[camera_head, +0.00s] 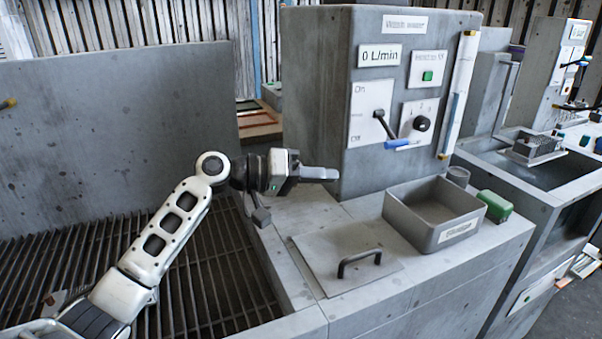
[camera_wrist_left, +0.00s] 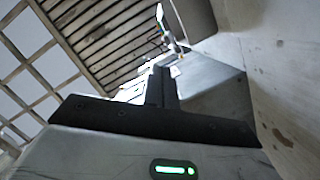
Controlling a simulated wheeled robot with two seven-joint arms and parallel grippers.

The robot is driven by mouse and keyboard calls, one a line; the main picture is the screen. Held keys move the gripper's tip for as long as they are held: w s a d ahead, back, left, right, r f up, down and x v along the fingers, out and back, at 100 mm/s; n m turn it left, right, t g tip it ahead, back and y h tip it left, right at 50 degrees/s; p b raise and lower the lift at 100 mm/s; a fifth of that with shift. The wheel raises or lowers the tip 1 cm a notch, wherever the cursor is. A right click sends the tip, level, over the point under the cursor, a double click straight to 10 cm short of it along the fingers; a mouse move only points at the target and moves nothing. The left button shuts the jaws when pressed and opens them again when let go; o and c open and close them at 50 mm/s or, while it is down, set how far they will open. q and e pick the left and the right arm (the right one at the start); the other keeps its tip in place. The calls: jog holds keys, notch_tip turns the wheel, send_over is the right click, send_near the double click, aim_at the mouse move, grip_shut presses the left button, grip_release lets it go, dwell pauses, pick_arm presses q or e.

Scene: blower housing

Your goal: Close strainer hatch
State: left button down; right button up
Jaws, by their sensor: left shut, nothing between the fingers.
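The strainer hatch (camera_head: 318,256) is a flat grey plate with a dark bar handle (camera_head: 359,259), in the front of the counter in the head view. It lies flat, looking level with the counter top. My left gripper (camera_head: 330,174) is shut and empty. It is above the counter, behind and left of the handle, pointing right toward the grey control housing. In the left wrist view its dark shut fingers (camera_wrist_left: 161,88) point at the housing wall and the slatted ceiling; the hatch is not seen there. My right gripper is not in view.
A grey open bin (camera_head: 403,214) stands right of the hatch, with a green block (camera_head: 495,206) beside it. The control housing (camera_head: 318,85) with a blue-tipped lever (camera_head: 398,144) rises behind. A slatted grate (camera_head: 215,285) lies left, below the counter edge.

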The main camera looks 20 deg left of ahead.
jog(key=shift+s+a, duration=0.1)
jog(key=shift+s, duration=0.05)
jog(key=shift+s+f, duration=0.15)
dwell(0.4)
